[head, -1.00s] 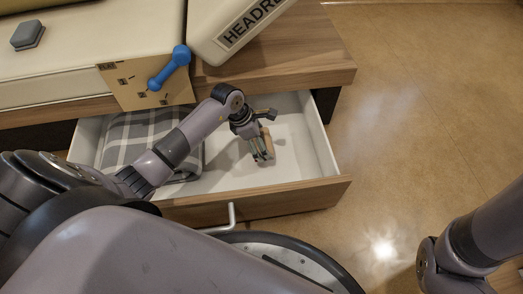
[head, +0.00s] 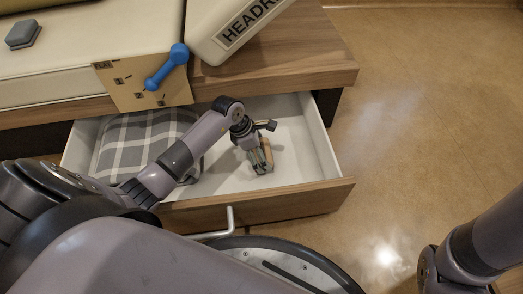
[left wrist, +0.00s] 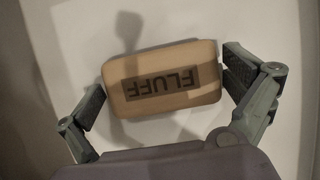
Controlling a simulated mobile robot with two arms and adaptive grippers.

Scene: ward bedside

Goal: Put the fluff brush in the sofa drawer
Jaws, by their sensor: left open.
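The fluff brush (left wrist: 163,80) is a tan rounded block labelled FLUFF. In the left wrist view it lies on or just above the white drawer floor, between my left gripper's fingers, with a gap visible on each side. My left gripper (head: 259,162) is open and low inside the sofa drawer (head: 290,198), right of its middle. In the head view only a small tan part of the brush (head: 267,152) shows at the fingers. The drawer is pulled out, with a wooden front and white inside. My right gripper is out of view.
A folded grey plaid cloth (head: 135,150) fills the drawer's left part. A grey block (head: 22,34) sits on the seat. Floor at right is clear.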

